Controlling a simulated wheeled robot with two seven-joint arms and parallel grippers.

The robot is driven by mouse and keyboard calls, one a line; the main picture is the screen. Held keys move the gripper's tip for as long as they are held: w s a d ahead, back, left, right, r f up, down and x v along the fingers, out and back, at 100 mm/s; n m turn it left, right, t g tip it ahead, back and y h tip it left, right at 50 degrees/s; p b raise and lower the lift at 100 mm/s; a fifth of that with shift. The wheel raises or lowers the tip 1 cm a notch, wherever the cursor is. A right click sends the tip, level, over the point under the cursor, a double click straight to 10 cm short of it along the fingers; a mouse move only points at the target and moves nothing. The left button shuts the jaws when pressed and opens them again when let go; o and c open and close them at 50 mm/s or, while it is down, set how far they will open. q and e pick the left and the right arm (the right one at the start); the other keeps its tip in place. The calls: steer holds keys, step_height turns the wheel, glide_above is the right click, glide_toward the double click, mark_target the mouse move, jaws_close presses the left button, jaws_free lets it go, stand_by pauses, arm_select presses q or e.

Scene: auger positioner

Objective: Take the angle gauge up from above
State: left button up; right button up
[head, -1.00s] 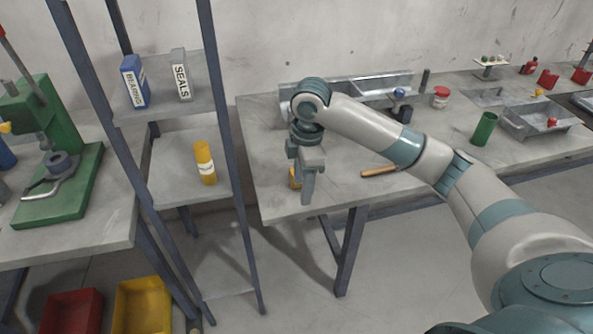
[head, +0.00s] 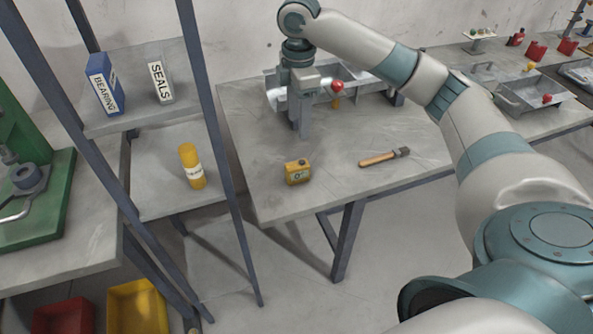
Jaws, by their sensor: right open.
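The angle gauge appears to be the small yellow box (head: 297,172) with a dark round mark on its front. It sits near the left front part of the grey workbench (head: 245,150), and nothing covers it. My right gripper (head: 302,131) is open and points down. It is above the bench, behind the yellow box in the picture and apart from it. No object shows between its fingers. My left gripper is not in view.
A wooden-handled tool (head: 380,158) lies right of the box. A metal tray (head: 360,82) and a red ball (head: 337,86) are behind. A shelf rack holding a yellow bottle (head: 192,166) stands left. The bench front is clear.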

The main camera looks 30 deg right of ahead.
steer(key=f, duration=0.1)
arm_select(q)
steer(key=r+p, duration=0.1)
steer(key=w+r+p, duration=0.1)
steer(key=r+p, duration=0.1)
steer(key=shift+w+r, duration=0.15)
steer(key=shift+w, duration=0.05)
arm_select(e)
glide_toward(297, 164)
steer(key=f, duration=0.6)
steer(key=shift+s, duration=0.2)
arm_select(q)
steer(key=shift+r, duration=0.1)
arm_select(e)
steer(key=shift+f+p, duration=0.2)
steer(key=shift+p, duration=0.2)
step_height(297, 164, down, 4)
steer(key=shift+w+p, duration=0.1)
steer(key=shift+p, duration=0.85)
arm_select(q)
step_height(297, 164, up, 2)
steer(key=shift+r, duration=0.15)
arm_select(e)
steer(key=shift+f, duration=0.35)
steer(key=shift+c, duration=0.3)
